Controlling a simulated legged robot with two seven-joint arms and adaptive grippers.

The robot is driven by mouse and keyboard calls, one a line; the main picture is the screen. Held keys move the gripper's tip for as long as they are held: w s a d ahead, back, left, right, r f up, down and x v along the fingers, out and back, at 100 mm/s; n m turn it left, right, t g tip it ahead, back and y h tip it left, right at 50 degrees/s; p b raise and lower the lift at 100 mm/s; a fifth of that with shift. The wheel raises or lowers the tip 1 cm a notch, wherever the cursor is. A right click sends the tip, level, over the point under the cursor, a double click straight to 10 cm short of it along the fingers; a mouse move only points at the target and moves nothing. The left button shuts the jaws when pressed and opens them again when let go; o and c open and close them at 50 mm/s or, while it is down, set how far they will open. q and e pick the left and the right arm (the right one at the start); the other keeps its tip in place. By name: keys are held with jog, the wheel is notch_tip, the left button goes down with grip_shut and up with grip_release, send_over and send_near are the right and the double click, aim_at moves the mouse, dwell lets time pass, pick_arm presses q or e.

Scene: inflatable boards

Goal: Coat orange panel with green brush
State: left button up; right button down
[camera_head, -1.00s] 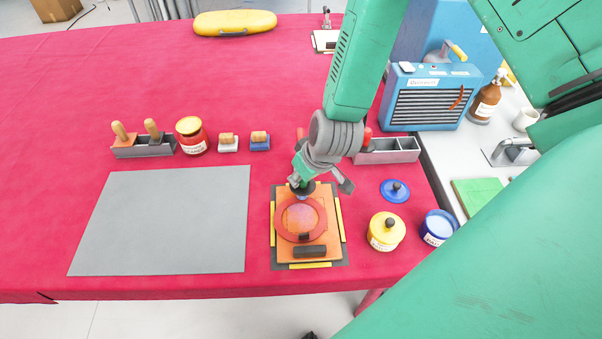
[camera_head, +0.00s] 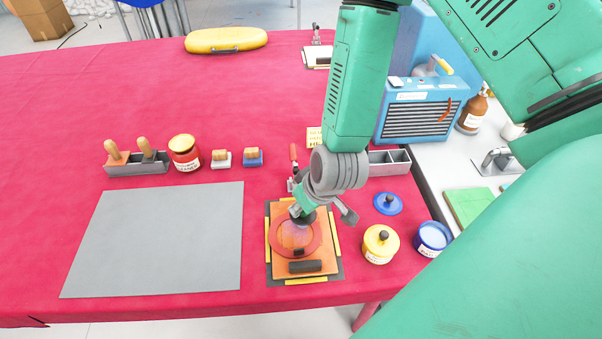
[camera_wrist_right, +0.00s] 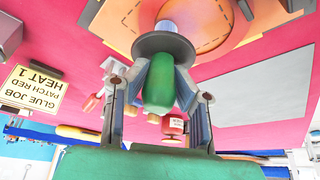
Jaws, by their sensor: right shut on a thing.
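The orange panel (camera_head: 328,252) lies on a dark mat with yellow strips near the front edge of the table. A red circle (camera_head: 292,255) is on its middle. My right gripper (camera_head: 306,203) is shut on the green brush, tilted over the far part of the panel. In the right wrist view the brush's green handle (camera_wrist_right: 159,82) sits between the fingers, with a dark round collar (camera_wrist_right: 164,45) beyond. My left gripper is not in view.
A dark block (camera_head: 306,266) lies at the panel's near end. A yellow lidded pot (camera_head: 380,246), an open blue pot (camera_head: 432,238) and a blue lid (camera_head: 388,204) stand right. A grey sheet (camera_head: 155,240) lies left. A blue heater (camera_head: 418,108) stands behind.

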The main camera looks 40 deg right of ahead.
jog(key=shift+s+a+f, duration=0.1)
jog(key=shift+s+a, duration=0.4)
jog(key=shift+s, duration=0.35)
jog(key=shift+s+a+f, duration=0.1)
jog(key=shift+s+a, duration=0.45)
jog(key=shift+s, duration=0.25)
jog(key=shift+s+a, duration=0.5)
jog(key=shift+s, duration=0.35)
jog(key=shift+s+d+r, duration=0.15)
jog(key=shift+s+d, duration=0.2)
jog(key=shift+d, duration=0.15)
jog(key=shift+w+d+p, duration=0.4)
jog(key=shift+w+d, duration=0.2)
jog(key=shift+w, duration=0.2)
jog(key=shift+w+d, duration=0.35)
jog(key=shift+w, duration=0.25)
jog(key=shift+w+d+p, duration=0.5)
jog(key=shift+w+p, duration=0.05)
jog(key=shift+w, duration=0.35)
jog(key=shift+w+d, duration=0.5)
jog(key=shift+w, duration=0.15)
jog(key=shift+w+d+p, duration=0.15)
jog(key=shift+w+d, duration=0.2)
jog(key=shift+w, duration=0.25)
jog(key=shift+w+d+p, duration=0.15)
jog(key=shift+w+d, duration=0.15)
jog(key=shift+w, duration=0.3)
